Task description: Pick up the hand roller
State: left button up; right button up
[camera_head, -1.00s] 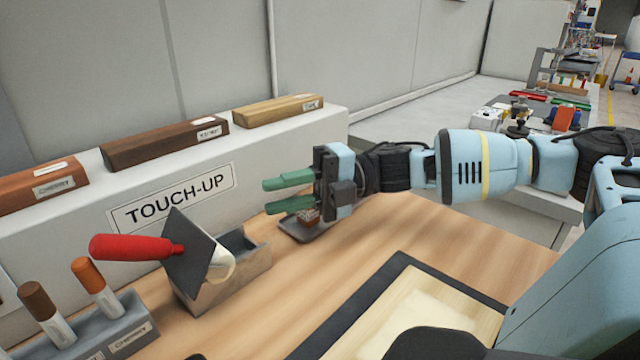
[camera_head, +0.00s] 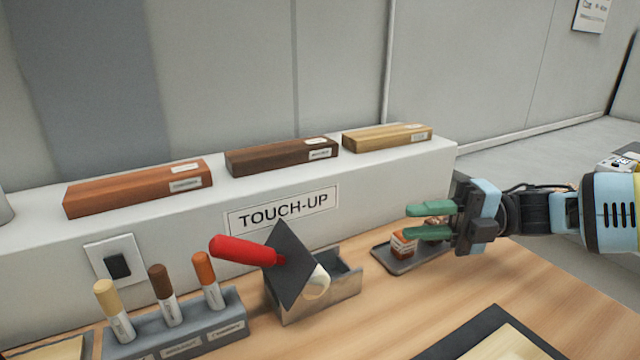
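The hand roller (camera_head: 245,251) has a red handle that points left and a pale roller (camera_head: 317,283) at its other end. A dark square plate (camera_head: 291,264) stands around or beside its neck. The roller rests tilted in a grey open-topped holder (camera_head: 337,299) on the wooden table. My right gripper (camera_head: 430,219) comes in from the right with its green fingers pointing left. The fingers are apart with a gap between them, and nothing is seen held. It is right of the roller, in front of or over a small tray (camera_head: 402,266). My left gripper is not in view.
A rack with several markers (camera_head: 180,331) stands left of the holder. Wood sample blocks (camera_head: 281,155) lie on the white ledge (camera_head: 390,178) behind, with a TOUCH-UP label (camera_head: 283,211). A small labelled item (camera_head: 403,243) is on the tray. A dark-edged board (camera_head: 490,338) lies at the front right.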

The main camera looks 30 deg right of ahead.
aim_at(291, 270)
jog(key=k, duration=1.5)
